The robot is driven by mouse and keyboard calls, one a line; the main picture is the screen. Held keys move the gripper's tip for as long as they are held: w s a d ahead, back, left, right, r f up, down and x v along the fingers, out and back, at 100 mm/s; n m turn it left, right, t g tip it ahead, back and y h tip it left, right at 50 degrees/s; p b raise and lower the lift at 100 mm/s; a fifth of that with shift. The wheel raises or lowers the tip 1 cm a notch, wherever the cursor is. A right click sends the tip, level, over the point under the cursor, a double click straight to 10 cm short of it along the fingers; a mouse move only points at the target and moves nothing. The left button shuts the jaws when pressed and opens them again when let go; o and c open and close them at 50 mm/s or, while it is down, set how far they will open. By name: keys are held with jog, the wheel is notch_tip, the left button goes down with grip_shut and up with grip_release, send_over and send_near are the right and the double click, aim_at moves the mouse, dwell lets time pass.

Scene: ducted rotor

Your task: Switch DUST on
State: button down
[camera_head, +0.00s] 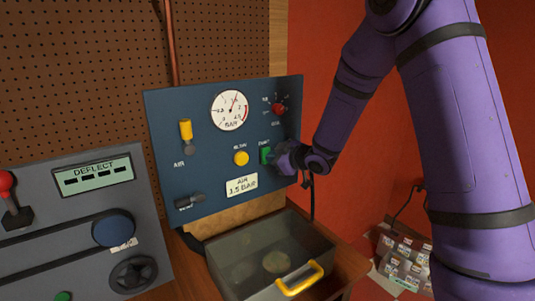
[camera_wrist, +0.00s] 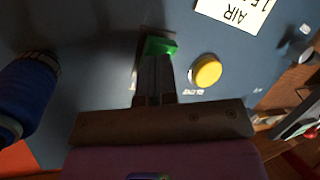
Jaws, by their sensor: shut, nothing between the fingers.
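A green switch (camera_head: 265,154) sits on the dark blue panel (camera_head: 215,165), right of a yellow button. The small label above it looks like DUST but is blurred. My gripper (camera_head: 277,158) is shut and empty, its fingertips at the switch's right side. In the wrist view, which shows the panel upside down, the closed fingers (camera_wrist: 155,68) point at the green switch (camera_wrist: 160,46) and cover part of it. They look touching or very close; I cannot tell which. Which way the switch is tilted is not clear.
The yellow button (camera_head: 241,158) is close beside the switch. A red knob (camera_head: 279,108), a gauge (camera_head: 230,110) and a yellow-handled lever (camera_head: 186,131) share the panel. An open grey bin (camera_head: 225,270) with a yellow handle stands below. A DEFLECT console (camera_head: 75,225) is at left.

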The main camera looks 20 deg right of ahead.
jog(key=shift+s+d+f, duration=0.25)
jog(key=shift+s+f, duration=0.1)
jog(key=shift+s, duration=0.35)
jog(key=shift+s+d+f, duration=0.25)
jog(key=shift+s+f, duration=0.1)
jog(key=shift+s, duration=0.4)
jog(key=shift+s+d+f, duration=0.2)
jog(key=shift+s+f, duration=0.15)
jog(key=shift+s, duration=0.35)
jog(key=shift+s+d+f, duration=0.25)
jog(key=shift+s+f, duration=0.1)
jog(key=shift+s, duration=0.4)
jog(key=shift+r, duration=0.1)
